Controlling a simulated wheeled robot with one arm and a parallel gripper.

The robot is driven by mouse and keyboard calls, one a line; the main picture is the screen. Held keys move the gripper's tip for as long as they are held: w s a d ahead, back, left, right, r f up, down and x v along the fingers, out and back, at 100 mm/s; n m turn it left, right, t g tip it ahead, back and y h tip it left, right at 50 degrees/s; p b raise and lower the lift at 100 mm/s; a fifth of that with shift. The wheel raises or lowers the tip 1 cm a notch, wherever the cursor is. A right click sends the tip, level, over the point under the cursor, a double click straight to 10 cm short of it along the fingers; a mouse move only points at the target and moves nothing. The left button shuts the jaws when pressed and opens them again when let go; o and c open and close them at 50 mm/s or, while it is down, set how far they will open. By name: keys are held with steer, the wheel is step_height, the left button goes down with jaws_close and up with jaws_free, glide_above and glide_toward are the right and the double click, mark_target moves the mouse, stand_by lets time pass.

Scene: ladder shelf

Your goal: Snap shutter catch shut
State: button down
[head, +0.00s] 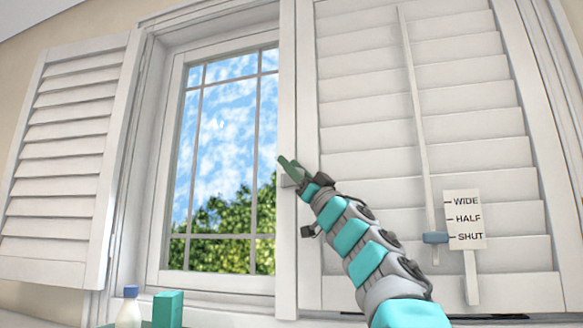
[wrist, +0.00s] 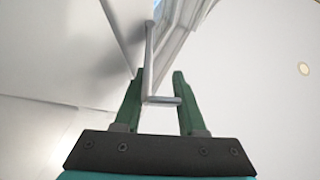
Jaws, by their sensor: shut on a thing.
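The right shutter (head: 350,140) is a white louvred panel to the right of the glazed window. My gripper (head: 284,161) reaches up to its left edge stile, by the window opening. In the wrist view my gripper (wrist: 158,73) has its two green fingers on either side of the catch (wrist: 150,70), a thin pale grey bent bar. Its short foot spans the space between the fingers, and the gripper is shut on it. In the head view the fingers and wrist hide the catch. Whether the catch is latched cannot be told.
The left shutter (head: 62,160) stands swung open beside the window (head: 225,150). A tilt rod (head: 414,90) runs down the right shutter to a blue slider (head: 435,238) level with SHUT on a label (head: 465,219). A bottle (head: 129,308) and teal box (head: 168,308) stand below the window.

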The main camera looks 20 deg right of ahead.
steer(key=shift+a+f+n+g+y, duration=0.15)
steer(key=shift+n+g+y, duration=0.15)
steer(key=shift+y, duration=0.4)
steer(key=c, duration=0.6)
jaws_free()
steer(key=shift+d, duration=0.2)
steer(key=shift+h, duration=0.5)
